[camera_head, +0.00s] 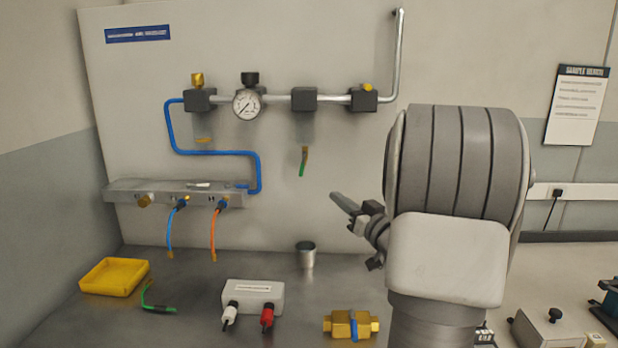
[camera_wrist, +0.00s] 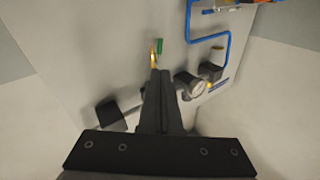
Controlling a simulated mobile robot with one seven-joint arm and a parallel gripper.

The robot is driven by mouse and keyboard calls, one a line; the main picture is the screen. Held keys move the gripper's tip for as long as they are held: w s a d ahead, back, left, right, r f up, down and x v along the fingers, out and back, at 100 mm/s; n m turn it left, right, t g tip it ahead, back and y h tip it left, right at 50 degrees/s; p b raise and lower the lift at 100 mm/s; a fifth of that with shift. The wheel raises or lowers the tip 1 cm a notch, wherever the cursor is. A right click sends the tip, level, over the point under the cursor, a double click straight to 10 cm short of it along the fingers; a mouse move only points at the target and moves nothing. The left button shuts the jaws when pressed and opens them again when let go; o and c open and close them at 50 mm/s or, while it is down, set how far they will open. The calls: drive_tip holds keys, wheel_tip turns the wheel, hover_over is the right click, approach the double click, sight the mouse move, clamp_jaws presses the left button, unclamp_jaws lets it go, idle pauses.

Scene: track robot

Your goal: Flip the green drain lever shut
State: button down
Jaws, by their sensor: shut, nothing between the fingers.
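The green drain lever (camera_head: 302,169) hangs below the clear bowl of the pipe unit on the wall panel. It points down with a slight tilt, under a small brass valve (camera_head: 305,152). In the wrist view, the green lever (camera_wrist: 160,46) and the brass valve (camera_wrist: 153,58) show just beyond my fingertips. My gripper (camera_head: 342,201) is in front of the panel, to the right of and below the lever in the head view. Its fingers (camera_wrist: 156,74) are shut and empty. I cannot tell whether they touch the lever or valve; the head view shows a gap.
The manifold (camera_head: 180,194) with hoses is at lower left. A yellow tray (camera_head: 114,277), grey box (camera_head: 252,297), metal cup (camera_head: 306,255) and brass valve body (camera_head: 351,325) stand on the bench.

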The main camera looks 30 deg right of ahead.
sight(301, 172)
drive_tip(key=w+r+p, duration=0.1)
drive_tip(key=w, duration=1.3)
drive_tip(key=shift+d+r, duration=0.2)
drive_tip(key=shift+d, duration=0.25)
drive_tip(key=shift+w+a+f+m+t+b, duration=0.1)
drive_tip(key=shift+a+m+t+b, duration=0.1)
drive_tip(key=shift+m+b, duration=0.25)
drive_tip(key=shift+w+a+f+m+t+b, duration=0.1)
drive_tip(key=shift+m+t+b, duration=0.15)
drive_tip(key=shift+b, duration=0.3)
drive_tip(key=w+a+m+h+b, duration=0.1)
drive_tip(key=m+h+b, duration=0.2)
drive_tip(key=m+b, duration=0.2)
drive_tip(key=a+r+m+t+h+b, duration=0.1)
drive_tip(key=m+h+b, duration=0.3)
drive_tip(key=m+b, duration=0.2)
drive_tip(key=w+a+r+m+h+b, duration=0.1)
drive_tip(key=m+h+b, duration=0.2)
drive_tip(key=m+b, duration=0.3)
drive_tip(key=shift+w+a+r+m+h, duration=0.2)
drive_tip(key=shift+w+a+m+h, duration=0.15)
drive_tip(key=shift+m+h, duration=0.05)
